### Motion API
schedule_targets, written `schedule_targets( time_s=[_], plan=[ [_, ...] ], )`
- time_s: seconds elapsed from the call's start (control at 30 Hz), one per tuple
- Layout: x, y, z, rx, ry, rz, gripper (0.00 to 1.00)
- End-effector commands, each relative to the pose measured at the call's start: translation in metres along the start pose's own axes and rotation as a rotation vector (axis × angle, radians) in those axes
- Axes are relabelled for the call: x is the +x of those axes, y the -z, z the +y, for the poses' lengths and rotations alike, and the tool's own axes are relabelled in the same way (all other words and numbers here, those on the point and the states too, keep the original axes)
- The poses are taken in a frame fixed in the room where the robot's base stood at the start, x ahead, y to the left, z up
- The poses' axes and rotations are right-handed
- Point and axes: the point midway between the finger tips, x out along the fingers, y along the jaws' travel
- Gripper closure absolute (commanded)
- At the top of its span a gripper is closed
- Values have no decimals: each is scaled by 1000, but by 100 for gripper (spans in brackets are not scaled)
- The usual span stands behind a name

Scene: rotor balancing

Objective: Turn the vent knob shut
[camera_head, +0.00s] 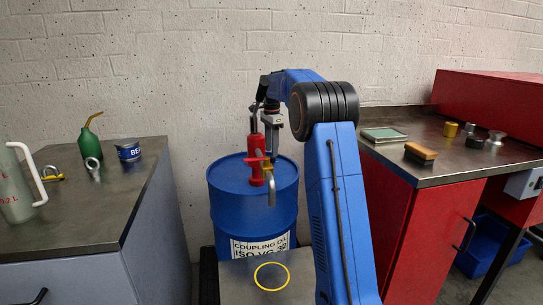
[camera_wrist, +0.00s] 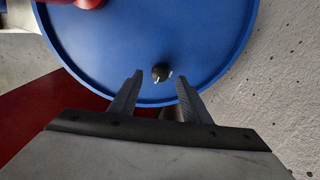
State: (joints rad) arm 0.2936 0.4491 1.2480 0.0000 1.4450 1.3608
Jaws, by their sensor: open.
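The vent knob (camera_wrist: 160,71) is a small dark round knob with a pale mark on its lower side, on the lid of the blue drum (camera_wrist: 100,50). In the head view the drum (camera_head: 226,200) stands against the wall, and I cannot make out the knob there. My gripper (camera_wrist: 160,82) is open and empty. In the wrist view its two fingertips lie on either side of the knob, with gaps visible on both sides. In the head view my gripper (camera_head: 271,147) points down over the lid, behind the red pump (camera_head: 255,160). The height gap is hard to tell.
The red pump with a grey spout (camera_head: 271,191) stands on the lid near my gripper. A left bench (camera_head: 75,215) holds an oil can (camera_head: 90,139), a blue tin (camera_head: 128,150) and a jug (camera_head: 14,190). A right bench (camera_head: 460,165) holds a brush (camera_head: 420,152) and a tray (camera_head: 384,134).

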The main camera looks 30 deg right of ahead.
Motion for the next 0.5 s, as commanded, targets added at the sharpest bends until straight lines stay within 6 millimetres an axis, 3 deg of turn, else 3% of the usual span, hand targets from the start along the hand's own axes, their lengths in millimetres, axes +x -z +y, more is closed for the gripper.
schedule_targets(
  time_s=[0.2, 0.5],
  plan=[
    [26, 0, 0, 0, -1, 0, 57],
    [36, 0, 0, 0, 1, 0, 57]
  ],
)
